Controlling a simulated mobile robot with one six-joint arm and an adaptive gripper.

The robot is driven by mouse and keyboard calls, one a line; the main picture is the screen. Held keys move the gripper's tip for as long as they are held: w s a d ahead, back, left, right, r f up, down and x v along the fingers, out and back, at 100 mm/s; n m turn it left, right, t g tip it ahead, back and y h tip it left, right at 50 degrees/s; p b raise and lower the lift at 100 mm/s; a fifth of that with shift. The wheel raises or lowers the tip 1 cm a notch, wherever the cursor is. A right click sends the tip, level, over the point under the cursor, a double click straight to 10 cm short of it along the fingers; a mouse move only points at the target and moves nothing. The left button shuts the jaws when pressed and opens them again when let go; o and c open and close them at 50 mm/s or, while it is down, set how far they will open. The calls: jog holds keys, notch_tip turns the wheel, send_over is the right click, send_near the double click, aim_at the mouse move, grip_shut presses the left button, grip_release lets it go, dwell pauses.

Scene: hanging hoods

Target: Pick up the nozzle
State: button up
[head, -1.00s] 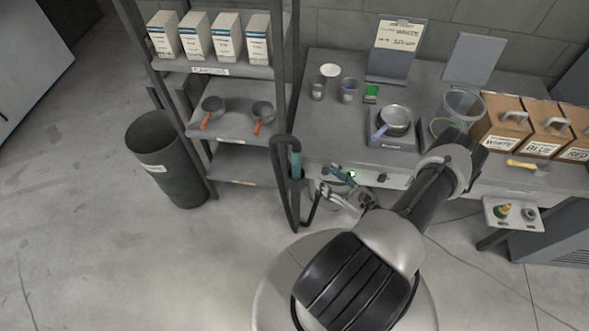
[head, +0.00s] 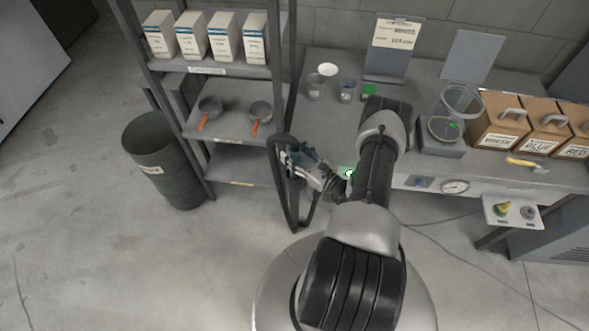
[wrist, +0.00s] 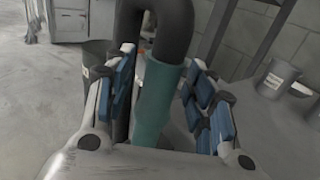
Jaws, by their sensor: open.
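The nozzle (wrist: 158,105) is a teal cylinder hanging from a thick black hose (wrist: 160,25) that bends over above it in the wrist view. My gripper (wrist: 160,80) is open, with blue-padded fingers on the left and right of the nozzle. The nozzle stands between them; a gap shows on the right, and the left finger is close to a dark hose length. Contact cannot be told. In the head view my gripper (head: 296,166) is at the black hose loop (head: 284,205) by the shelf, and it mostly hides the nozzle. The nozzle's lower end is hidden in the wrist view.
A shelf rack (head: 202,68) with boxes and two orange-handled pans stands left of the hose. A dark bin (head: 165,170) stands on the floor beyond it. The workbench (head: 318,125) with cups and labelled boxes is on the right. Floor at the left is clear.

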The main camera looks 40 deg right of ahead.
jog(key=shift+c, duration=0.2)
grip_shut()
dwell(0.5)
